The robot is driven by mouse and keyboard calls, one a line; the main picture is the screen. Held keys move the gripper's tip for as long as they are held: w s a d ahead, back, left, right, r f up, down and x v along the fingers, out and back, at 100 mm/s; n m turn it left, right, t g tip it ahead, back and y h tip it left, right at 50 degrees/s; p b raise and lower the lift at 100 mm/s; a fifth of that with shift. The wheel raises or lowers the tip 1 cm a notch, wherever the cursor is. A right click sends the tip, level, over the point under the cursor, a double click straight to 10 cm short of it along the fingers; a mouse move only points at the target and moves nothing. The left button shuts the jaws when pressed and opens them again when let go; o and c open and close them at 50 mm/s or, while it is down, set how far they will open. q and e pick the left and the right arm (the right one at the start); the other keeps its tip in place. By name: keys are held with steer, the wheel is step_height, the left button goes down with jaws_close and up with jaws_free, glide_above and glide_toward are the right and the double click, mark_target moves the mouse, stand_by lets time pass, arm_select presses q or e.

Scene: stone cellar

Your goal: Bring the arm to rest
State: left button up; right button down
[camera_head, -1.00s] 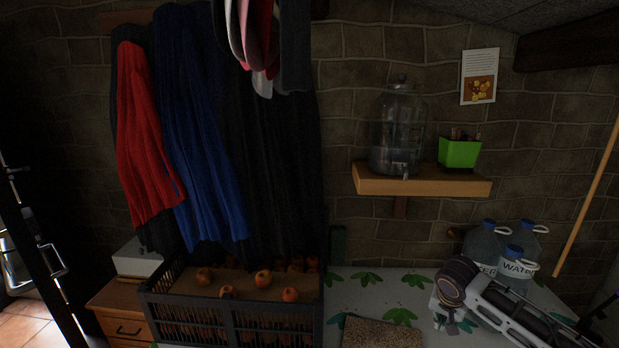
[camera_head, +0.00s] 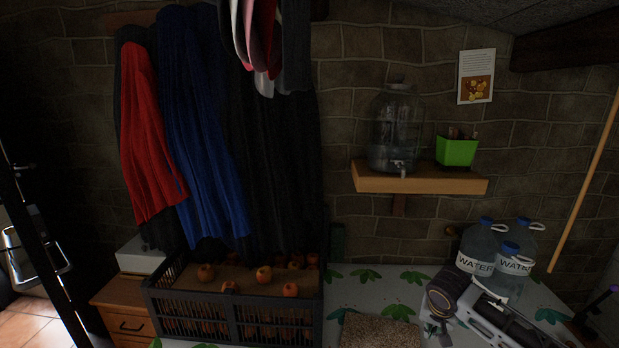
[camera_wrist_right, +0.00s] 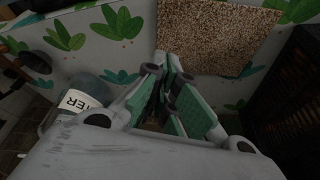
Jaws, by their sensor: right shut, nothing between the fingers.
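My right arm (camera_head: 495,318) comes in from the lower right in the head view, over the leaf-patterned white surface. My right gripper (camera_head: 436,332) hangs at its end, small and dark, pointing down. In the right wrist view the right gripper (camera_wrist_right: 168,62) shows its green and grey fingers closed together, with nothing held. A speckled brown mat (camera_wrist_right: 215,35) lies beyond the fingertips, and the gripper appears apart from it. My left gripper is in neither view.
Several water bottles (camera_head: 478,247) stand behind my right arm. The speckled mat (camera_head: 380,333) lies left of the gripper. A dark crate of apples (camera_head: 190,310) stands further left. A wooden shelf (camera_head: 420,180) holds a glass dispenser (camera_head: 396,130) and a green pot (camera_head: 457,152).

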steer(key=s+a+f+n+y, duration=0.2)
steer(key=s+a+f+n, duration=0.1)
steer(key=s+a, duration=0.45)
steer(key=s+a+f+n+y, duration=0.1)
steer(key=s+a+f+n, duration=0.25)
steer(key=s+a, duration=0.4)
steer(key=shift+s+d+n+h, duration=0.6)
steer(key=shift+s+d, duration=1.25)
steer(key=shift+s, duration=3)
step_height(320, 180, down, 38)
steer(key=s+d+g+b, duration=0.1)
steer(key=s+b, duration=0.1)
steer(key=b, duration=0.3)
arm_select(q)
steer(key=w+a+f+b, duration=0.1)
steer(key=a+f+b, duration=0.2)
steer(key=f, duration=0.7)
steer(key=shift+b, duration=1.05)
arm_select(e)
steer(key=s+d+f, duration=0.3)
steer(key=s+f, duration=0.7)
steer(key=f, duration=0.2)
steer(key=s+d+f+g, duration=0.1)
steer(key=s+d+f, duration=0.2)
steer(key=s+f, duration=0.8)
steer(key=shift+s+f+n, duration=0.3)
steer(key=shift+f+n, duration=0.05)
steer(key=shift+f, duration=0.45)
